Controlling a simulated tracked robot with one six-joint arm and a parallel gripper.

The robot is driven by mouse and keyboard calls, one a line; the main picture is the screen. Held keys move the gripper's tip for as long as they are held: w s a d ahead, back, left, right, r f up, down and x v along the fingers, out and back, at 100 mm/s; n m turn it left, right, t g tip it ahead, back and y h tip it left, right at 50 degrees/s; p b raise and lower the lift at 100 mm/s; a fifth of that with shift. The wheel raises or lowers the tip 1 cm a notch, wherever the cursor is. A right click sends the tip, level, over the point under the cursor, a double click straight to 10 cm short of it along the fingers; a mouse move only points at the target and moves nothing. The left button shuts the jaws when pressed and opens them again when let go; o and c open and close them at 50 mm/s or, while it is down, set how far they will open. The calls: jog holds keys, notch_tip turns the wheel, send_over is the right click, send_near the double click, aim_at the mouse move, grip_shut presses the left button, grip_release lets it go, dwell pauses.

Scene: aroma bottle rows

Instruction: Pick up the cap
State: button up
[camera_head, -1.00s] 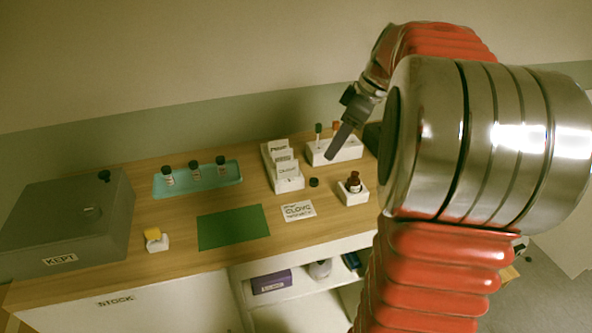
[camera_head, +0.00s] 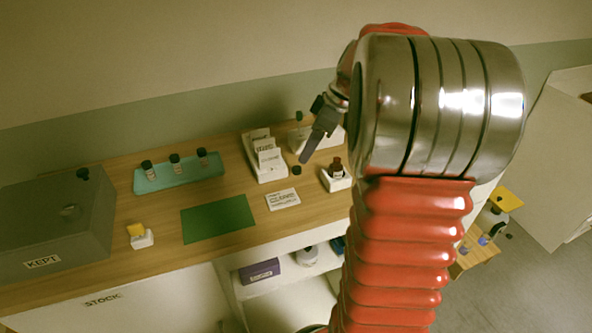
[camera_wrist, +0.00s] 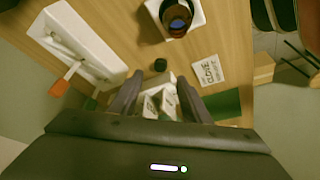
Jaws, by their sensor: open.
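The cap is a small black cylinder (camera_head: 297,170) standing on the wooden table, between the white card holder and the white block with the brown bottle (camera_head: 337,166). In the wrist view the cap (camera_wrist: 160,64) lies just beyond my fingertips, roughly midway between them. My gripper (camera_head: 304,159) is open and empty, pointing down at a slant, and looks above and close to the cap. Its two dark fingers also show in the wrist view (camera_wrist: 158,84). The exact height of the fingertips over the cap cannot be told.
The card holder (camera_head: 270,176) stands left of the cap. A white label card (camera_head: 283,200) lies in front. A white rack (camera_wrist: 96,50) with sticks stands behind. Further left are a green mat (camera_head: 218,219), a teal tray (camera_head: 180,180) of bottles and a grey box (camera_head: 50,225).

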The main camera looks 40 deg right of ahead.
aim_at(297, 168)
jog(key=shift+x, duration=0.9)
jog(key=shift+x, duration=2.65)
jog(key=shift+s, duration=0.1)
grip_shut()
jog(key=shift+r, duration=0.1)
notch_tip(297, 168, up, 10)
jog(key=shift+d, duration=0.15)
